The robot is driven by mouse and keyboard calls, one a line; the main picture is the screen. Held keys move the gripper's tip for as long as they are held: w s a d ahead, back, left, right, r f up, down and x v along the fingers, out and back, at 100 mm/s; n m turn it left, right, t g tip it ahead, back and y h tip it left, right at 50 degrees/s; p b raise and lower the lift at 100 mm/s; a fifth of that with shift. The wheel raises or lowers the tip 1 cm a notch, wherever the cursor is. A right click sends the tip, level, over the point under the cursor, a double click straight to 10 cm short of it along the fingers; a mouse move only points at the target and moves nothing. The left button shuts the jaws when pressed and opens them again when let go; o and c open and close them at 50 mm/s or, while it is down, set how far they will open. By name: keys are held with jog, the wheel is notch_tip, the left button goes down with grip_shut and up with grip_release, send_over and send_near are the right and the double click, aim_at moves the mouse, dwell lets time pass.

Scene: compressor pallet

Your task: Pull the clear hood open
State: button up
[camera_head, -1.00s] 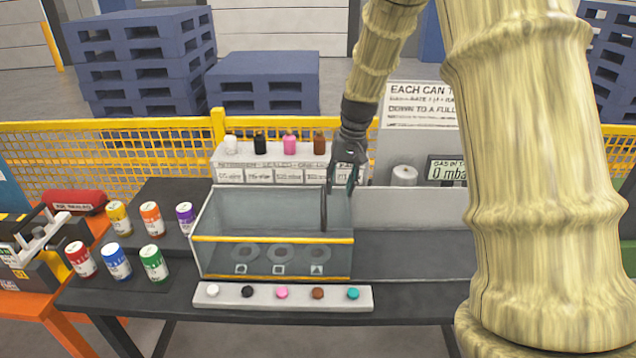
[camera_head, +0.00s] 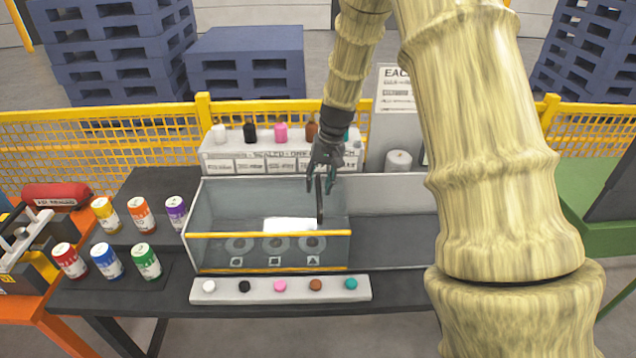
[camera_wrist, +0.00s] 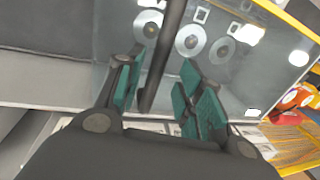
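The clear hood (camera_head: 215,215) is a glass-like box with yellow edges in the middle of the dark bench, and it looks closed. Round discs with shape marks show through it. A dark upright handle bar (camera_head: 320,205) stands at its right part. My gripper (camera_head: 320,188) is at the top of this bar, pointing down. In the wrist view my gripper (camera_wrist: 160,92) is open, and the dark bar (camera_wrist: 168,45) runs between its teal finger pads. I cannot tell whether either pad touches the bar.
A white strip with coloured buttons (camera_head: 262,289) lies in front of the hood. Several coloured cans (camera_head: 107,261) stand to the left. A shelf with small bottles (camera_head: 228,152) is behind. The bench to the right of the hood (camera_head: 388,240) is clear.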

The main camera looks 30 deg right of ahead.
jog(key=shift+s+f, duration=0.2)
jog(key=shift+s, duration=0.55)
jog(key=shift+w+a+f, duration=0.1)
jog(key=shift+w+f, duration=0.35)
jog(key=shift+w, duration=0.1)
jog(key=shift+s+r, duration=0.2)
jog(key=shift+s, duration=0.05)
jog(key=c, duration=0.5)
grip_shut()
